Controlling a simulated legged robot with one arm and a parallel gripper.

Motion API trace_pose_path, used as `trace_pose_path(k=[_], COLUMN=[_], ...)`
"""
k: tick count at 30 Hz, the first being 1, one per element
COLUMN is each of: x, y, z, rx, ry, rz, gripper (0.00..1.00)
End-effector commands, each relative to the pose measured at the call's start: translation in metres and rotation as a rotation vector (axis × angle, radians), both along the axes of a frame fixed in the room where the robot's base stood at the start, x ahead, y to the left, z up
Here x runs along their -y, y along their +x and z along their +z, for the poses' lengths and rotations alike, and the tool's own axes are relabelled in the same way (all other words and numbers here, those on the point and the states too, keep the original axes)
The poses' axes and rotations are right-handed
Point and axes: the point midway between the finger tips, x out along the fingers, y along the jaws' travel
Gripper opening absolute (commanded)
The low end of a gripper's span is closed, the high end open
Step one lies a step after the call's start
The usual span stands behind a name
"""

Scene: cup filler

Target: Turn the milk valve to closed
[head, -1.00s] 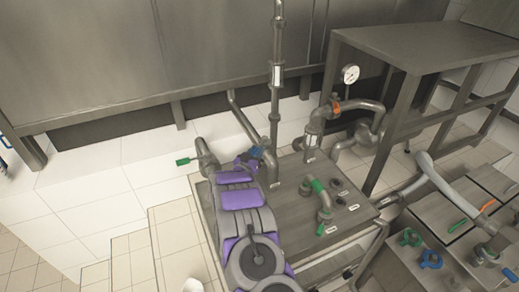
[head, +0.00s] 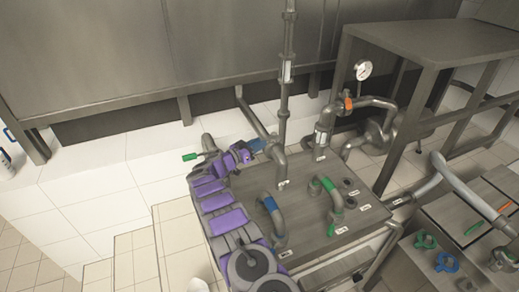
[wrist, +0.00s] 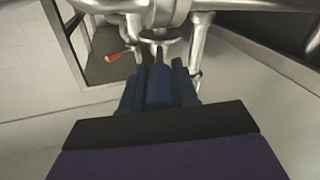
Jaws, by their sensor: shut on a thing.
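A blue valve handle (head: 257,144) sits on the pipe at the back left of the steel table, beside the upright pipe. My gripper (head: 246,150) reaches it from the left and is shut on it. In the wrist view, the handle (wrist: 159,87) shows as a blue bar between the two dark fingers, below a metal pipe fitting. The gripper hides part of the handle and valve in the head view. I cannot tell the handle's exact angle or read the labels.
A second blue handle (head: 270,204) and a green handle (head: 328,185) are on bent pipes on the steel table (head: 309,235). Another green handle (head: 189,157) sticks out at the left. An orange handle (head: 348,104) and gauge (head: 364,70) are behind.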

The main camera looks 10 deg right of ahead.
Motion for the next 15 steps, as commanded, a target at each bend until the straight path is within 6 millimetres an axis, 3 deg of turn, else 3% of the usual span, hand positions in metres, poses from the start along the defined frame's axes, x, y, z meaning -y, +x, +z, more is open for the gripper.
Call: trace_pose_path(k=[3,15], x=[-0.0012,-0.0068], y=[0.0046,0.0044], z=[0.0103,0.0055], rx=[0.024,0.007], ry=[-0.011,0.014], rz=[-0.027,-0.060], gripper=[0.00,0.00])
